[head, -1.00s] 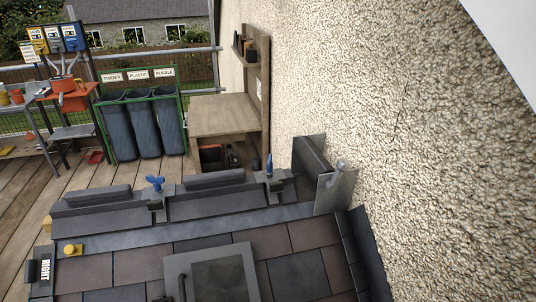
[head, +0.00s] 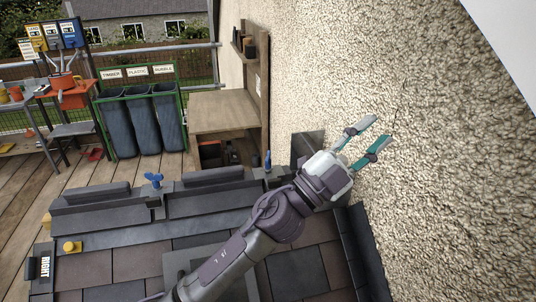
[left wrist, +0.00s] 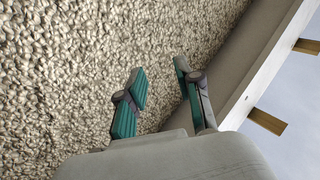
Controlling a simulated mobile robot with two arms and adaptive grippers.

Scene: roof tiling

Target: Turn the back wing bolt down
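Two blue wing bolts stand on grey brackets along the ridge in the head view. One wing bolt (head: 153,180) is left of centre, its wings seen broadside. The other wing bolt (head: 267,161) is nearer the wall and looks narrow and upright, seen edge-on. I cannot tell which one counts as the back one. My left gripper (head: 377,132) is open and empty, in front of the pebbled wall, right of and apart from both bolts. In the left wrist view its spread fingers (left wrist: 160,72) face the wall, with no bolt in sight. My right gripper is not in view.
The pebbled wall (head: 440,170) runs close along the right side. Dark ridge pieces (head: 210,178) lie beside the bolts. A yellow knob (head: 72,247) and a RIGHT label (head: 44,268) are at lower left. A wooden bench (head: 222,112) and bins (head: 143,125) stand beyond.

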